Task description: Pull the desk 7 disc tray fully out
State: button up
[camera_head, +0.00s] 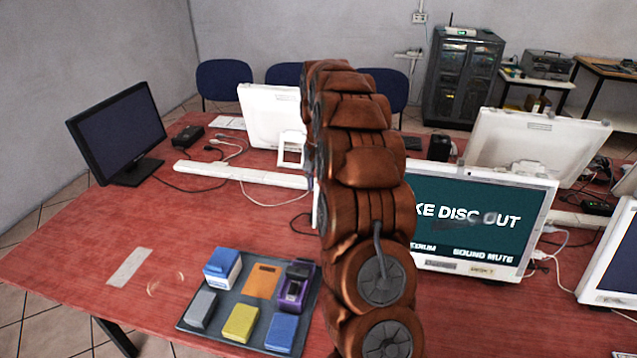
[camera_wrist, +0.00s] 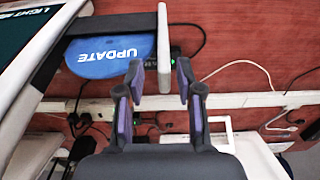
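In the wrist view a dark disc tray (camera_wrist: 88,24) sticks out from the side of a white monitor (camera_wrist: 25,62). It carries a blue disc marked UPDATE (camera_wrist: 105,54). The tray ends in a pale upright front plate (camera_wrist: 163,40). My gripper (camera_wrist: 160,78) is open, its fingertips on either side of the plate's lower end, with a visible gap on each side. In the head view my arm hides the gripper and the tray. A monitor (camera_head: 480,215) there reads "KE DISC OUT", its left part hidden behind my arm. I cannot read a desk number.
A grey tray (camera_head: 218,338) with coloured boxes stands at the front of the red table (camera_head: 90,255). A black monitor (camera_head: 118,135) is at the left. White monitors (camera_head: 540,145) stand at the back. Cables and a white trunking strip (camera_wrist: 250,101) run near my fingers.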

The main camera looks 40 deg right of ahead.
notch_tip(320, 180, up, 12)
dwell(1.0)
dwell(0.5)
